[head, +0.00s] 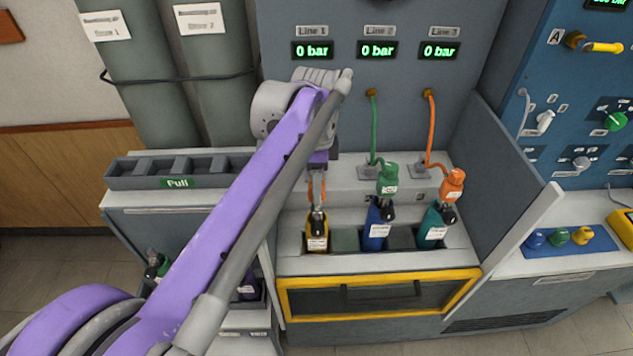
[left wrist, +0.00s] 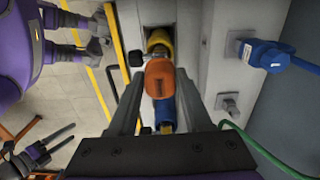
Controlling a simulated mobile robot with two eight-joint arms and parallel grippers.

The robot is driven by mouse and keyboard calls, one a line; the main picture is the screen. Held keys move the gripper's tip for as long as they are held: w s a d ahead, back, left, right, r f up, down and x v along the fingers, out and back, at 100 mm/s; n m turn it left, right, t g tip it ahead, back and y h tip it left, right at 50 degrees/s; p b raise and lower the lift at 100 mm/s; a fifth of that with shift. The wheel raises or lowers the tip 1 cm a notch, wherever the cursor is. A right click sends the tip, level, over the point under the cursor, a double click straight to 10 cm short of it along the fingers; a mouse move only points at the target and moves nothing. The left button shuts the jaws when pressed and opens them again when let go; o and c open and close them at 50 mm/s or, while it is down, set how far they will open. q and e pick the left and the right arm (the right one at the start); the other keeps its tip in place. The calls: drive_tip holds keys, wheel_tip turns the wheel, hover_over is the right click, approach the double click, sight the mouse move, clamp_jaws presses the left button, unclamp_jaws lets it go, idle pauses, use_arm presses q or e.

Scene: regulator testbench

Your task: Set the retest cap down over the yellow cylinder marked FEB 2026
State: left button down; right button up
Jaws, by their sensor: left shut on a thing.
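The yellow cylinder (head: 317,238) stands upright in the leftmost visible bench slot. It has a black valve on top and a white label too small to read. In the left wrist view its yellow shoulder (left wrist: 159,38) shows beyond the cap. My left gripper (head: 317,200) points down just above that valve. It is shut on the orange retest cap, which sits between its fingers in the left wrist view (left wrist: 160,80). I cannot tell whether the cap touches the valve. My right gripper (left wrist: 72,133) seems open and empty, low over the floor, in the left wrist view.
A blue cylinder (head: 377,232) with a green regulator (head: 387,178) and a teal cylinder (head: 433,230) with an orange regulator (head: 453,185) stand to the right. A blue regulator (left wrist: 262,54) sits behind the row. The grey Full rack (head: 135,182) is left.

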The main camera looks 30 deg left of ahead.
use_arm(q)
drive_tip(key=shift+f+b, duration=0.95)
drive_tip(key=shift+f, duration=1.05)
idle(0.7)
drive_tip(key=shift+c, duration=1.3)
unclamp_jaws()
wheel_tip(320, 180, up, 11)
drive_tip(key=shift+f+p, duration=0.1)
drive_tip(key=shift+p, duration=0.65)
drive_tip(key=shift+s+d+f, duration=0.15)
drive_tip(key=shift+s+d, duration=0.05)
drive_tip(key=shift+s, duration=0.05)
drive_tip(key=s+d+f+n+t+p, duration=0.2)
drive_tip(key=s+d+f+n, duration=0.1)
drive_tip(key=s+f+n, duration=0.2)
drive_tip(key=s+d+f+n+t+p, duration=0.3)
drive_tip(key=s+f+n, duration=0.3)
drive_tip(key=s+f, duration=0.4)
drive_tip(key=shift+d+f+n+p, duration=0.25)
drive_tip(key=shift+f+n+p, duration=0.05)
drive_tip(key=shift+f, duration=0.3)
